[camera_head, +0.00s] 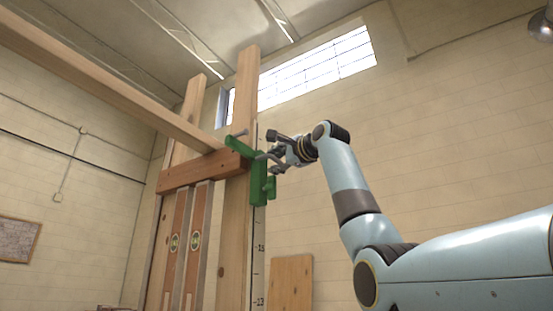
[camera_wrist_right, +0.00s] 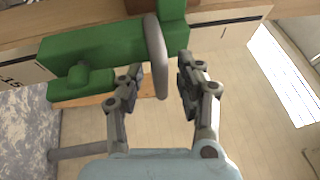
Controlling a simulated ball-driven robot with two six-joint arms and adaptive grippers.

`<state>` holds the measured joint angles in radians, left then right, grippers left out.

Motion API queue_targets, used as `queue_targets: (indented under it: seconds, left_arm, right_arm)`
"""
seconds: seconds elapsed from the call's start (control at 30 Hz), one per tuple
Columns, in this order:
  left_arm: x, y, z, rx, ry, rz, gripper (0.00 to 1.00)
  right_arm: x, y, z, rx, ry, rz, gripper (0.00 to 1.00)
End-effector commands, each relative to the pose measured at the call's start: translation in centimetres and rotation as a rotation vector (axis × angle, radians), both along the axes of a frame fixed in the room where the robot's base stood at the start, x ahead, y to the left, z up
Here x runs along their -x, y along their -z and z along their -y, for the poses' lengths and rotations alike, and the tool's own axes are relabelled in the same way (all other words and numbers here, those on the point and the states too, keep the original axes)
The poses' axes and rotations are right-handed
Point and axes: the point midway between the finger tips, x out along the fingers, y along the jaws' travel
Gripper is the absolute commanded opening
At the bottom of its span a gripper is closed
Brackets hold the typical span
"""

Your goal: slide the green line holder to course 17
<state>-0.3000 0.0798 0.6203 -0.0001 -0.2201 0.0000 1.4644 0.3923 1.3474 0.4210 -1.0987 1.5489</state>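The green line holder (camera_head: 259,181) sits on the upright marked pole (camera_head: 259,262), above the marks that look like 15 and 13. It hides part of the scale, so I cannot read its course mark. In the right wrist view the holder (camera_wrist_right: 105,55) lies across the pole, with a grey curved handle (camera_wrist_right: 155,60) standing out from it. My right gripper (camera_head: 273,154) is at the holder. In the wrist view its fingers (camera_wrist_right: 160,76) are apart on either side of the handle, with gaps visible. My left gripper is not in view.
Wooden posts (camera_head: 244,100) and a cross board (camera_head: 200,173) stand just left of the holder. A long beam (camera_head: 100,75) runs in from the upper left. Two spirit levels (camera_head: 196,240) lean below the board. A wooden panel (camera_head: 291,285) stands lower right.

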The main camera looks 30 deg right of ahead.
Motion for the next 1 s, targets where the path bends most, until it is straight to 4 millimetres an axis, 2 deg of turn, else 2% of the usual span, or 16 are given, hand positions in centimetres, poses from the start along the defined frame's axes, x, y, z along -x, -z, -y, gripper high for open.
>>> queue_targets:
  seconds: [0.1,0.37,0.83,1.0]
  left_arm:
    - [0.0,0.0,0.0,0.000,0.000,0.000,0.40]
    - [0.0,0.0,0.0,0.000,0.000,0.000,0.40]
    - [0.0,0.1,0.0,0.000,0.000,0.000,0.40]
    - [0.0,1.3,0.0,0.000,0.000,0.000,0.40]
  right_arm:
    - [0.0,0.0,0.0,0.000,0.000,0.000,0.35]
    - [0.0,0.0,0.0,0.000,0.000,0.000,0.01]
    - [0.0,0.1,0.0,-0.001,0.000,-0.002,0.00]
    - [0.0,1.5,0.0,-0.001,0.000,-0.003,0.00]
